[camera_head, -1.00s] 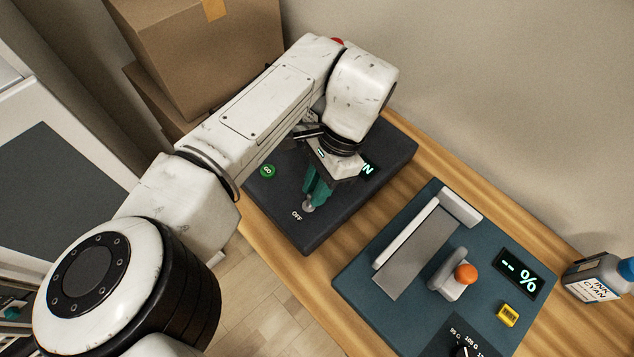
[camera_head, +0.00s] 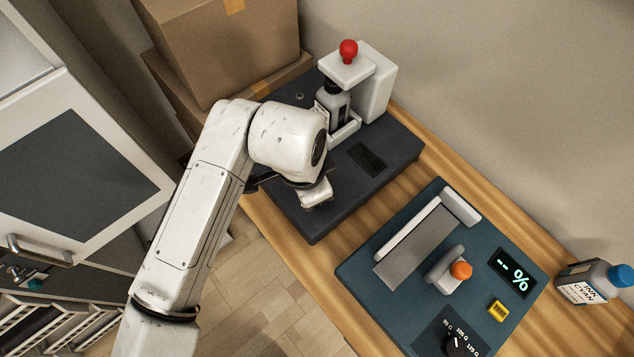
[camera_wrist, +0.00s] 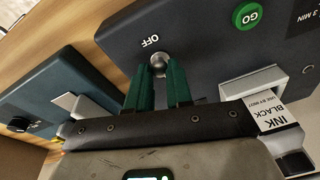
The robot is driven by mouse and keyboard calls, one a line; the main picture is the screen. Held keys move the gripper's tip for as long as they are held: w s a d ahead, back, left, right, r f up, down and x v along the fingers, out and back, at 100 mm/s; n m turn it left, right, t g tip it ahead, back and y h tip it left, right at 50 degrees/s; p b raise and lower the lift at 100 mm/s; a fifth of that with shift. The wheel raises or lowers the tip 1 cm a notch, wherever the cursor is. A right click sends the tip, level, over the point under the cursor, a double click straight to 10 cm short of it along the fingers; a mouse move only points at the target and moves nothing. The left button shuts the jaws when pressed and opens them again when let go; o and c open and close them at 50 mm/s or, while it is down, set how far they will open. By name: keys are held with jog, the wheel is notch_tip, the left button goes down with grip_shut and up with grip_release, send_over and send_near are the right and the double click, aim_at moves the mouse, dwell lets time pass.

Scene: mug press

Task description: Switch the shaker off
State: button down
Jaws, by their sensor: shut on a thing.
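The shaker is a dark slab (camera_head: 385,180) with a white clamp (camera_head: 375,85) topped by a red knob (camera_head: 348,50), and it holds a black ink bottle (camera_head: 333,105). Its small display (camera_head: 367,159) is dark. In the wrist view, the metal switch knob (camera_wrist: 158,61) sits close beside the OFF label (camera_wrist: 150,40). My gripper (camera_wrist: 164,68) has its green fingers shut on this knob. In the head view, my wrist hides the knob, the label and the fingertips.
A blue press (camera_head: 400,285) with an orange-tipped lever (camera_head: 460,270) stands to the right on the wooden table (camera_head: 415,160). An ink cyan bottle (camera_head: 590,282) is at the far right. Cardboard boxes (camera_head: 225,50) stand behind. A green GO button (camera_wrist: 247,15) is near the switch.

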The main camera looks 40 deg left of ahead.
jog(key=shift+s+t, duration=0.2)
jog(key=shift+t, duration=0.3)
jog(key=c, duration=1)
grip_release()
jog(key=b+v, duration=0.1)
jog(key=v, duration=0.9)
jog(key=shift+s+r, duration=0.1)
jog(key=shift+r, duration=0.25)
